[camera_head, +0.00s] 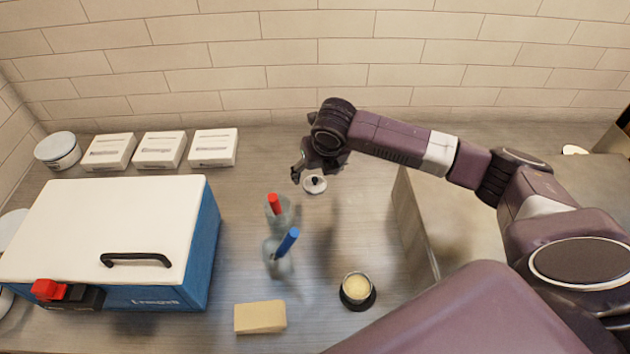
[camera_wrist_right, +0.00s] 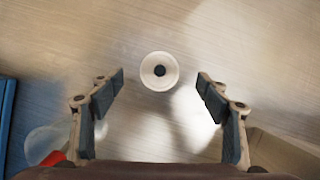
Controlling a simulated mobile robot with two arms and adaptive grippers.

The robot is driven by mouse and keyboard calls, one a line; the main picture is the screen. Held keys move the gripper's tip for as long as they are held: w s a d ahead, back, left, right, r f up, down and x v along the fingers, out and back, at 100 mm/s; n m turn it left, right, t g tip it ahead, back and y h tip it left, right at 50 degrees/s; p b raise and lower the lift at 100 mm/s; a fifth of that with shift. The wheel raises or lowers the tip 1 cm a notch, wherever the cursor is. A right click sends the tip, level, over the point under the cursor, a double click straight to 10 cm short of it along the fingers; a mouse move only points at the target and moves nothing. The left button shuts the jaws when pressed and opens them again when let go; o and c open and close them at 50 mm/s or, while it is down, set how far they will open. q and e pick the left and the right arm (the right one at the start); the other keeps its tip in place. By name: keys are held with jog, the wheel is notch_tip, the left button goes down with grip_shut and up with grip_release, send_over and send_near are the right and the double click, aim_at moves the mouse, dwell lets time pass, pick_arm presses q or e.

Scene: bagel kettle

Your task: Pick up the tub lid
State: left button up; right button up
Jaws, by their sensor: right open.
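The tub lid (camera_head: 316,187) is a small round white disc with a black knob, lying on the grey counter near the back middle. In the right wrist view the lid (camera_wrist_right: 160,84) shows whole, centred between the fingertips and slightly beyond them. My right gripper (camera_head: 304,172) is at the lid, partly overlapping it in the head view. In the wrist view the right gripper (camera_wrist_right: 160,88) has its fingers wide apart with nothing between them; how high it is above the lid is hard to tell. My left gripper is not in view.
A small tub with pale contents (camera_head: 357,287) stands front middle. Two clear bottles with red (camera_head: 273,203) and blue (camera_head: 288,241) tops stand left of the gripper. A blue-and-white box (camera_head: 110,225), white cartons (camera_head: 160,150) and a beige block (camera_head: 260,317) are also there.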

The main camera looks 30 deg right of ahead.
aim_at(315, 179)
jog(key=shift+p+x, duration=0.65)
jog(key=shift+x, duration=1.55)
jog(key=shift+f, duration=0.1)
jog(key=shift+c, duration=0.5)
jog(key=c, duration=0.7)
